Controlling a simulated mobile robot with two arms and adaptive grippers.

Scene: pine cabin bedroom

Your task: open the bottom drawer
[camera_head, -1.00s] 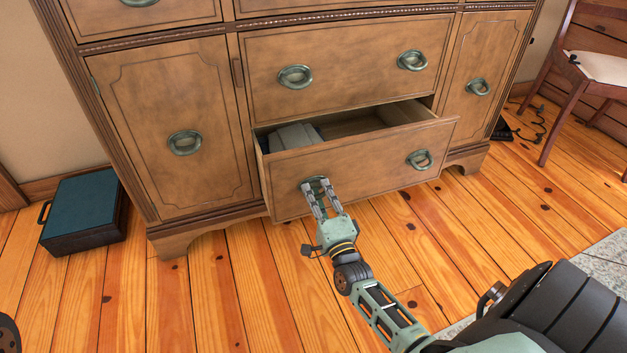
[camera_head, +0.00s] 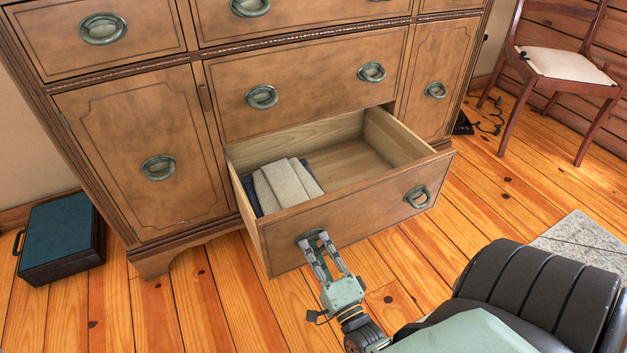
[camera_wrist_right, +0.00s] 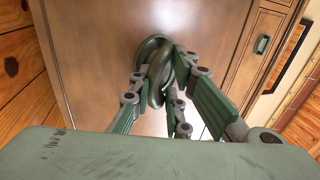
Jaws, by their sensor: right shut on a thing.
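The bottom drawer (camera_head: 350,218) of the wooden cabinet stands well open, its front pulled out toward me. Folded beige and dark cloths (camera_head: 284,186) lie in its left part; the rest of the inside is bare. My right gripper (camera_head: 318,246) is shut on the drawer's left ring handle. In the right wrist view this green-bronze handle (camera_wrist_right: 154,70) sits between the gripper's fingers (camera_wrist_right: 160,100). The drawer's right handle (camera_head: 418,196) is free. My left gripper is not in view.
A dark teal case (camera_head: 60,238) stands on the floor left of the cabinet. A wooden chair (camera_head: 566,66) with a pale seat is at the upper right. A grey rug (camera_head: 585,243) lies at the right. Plank floor in front of the drawer is clear.

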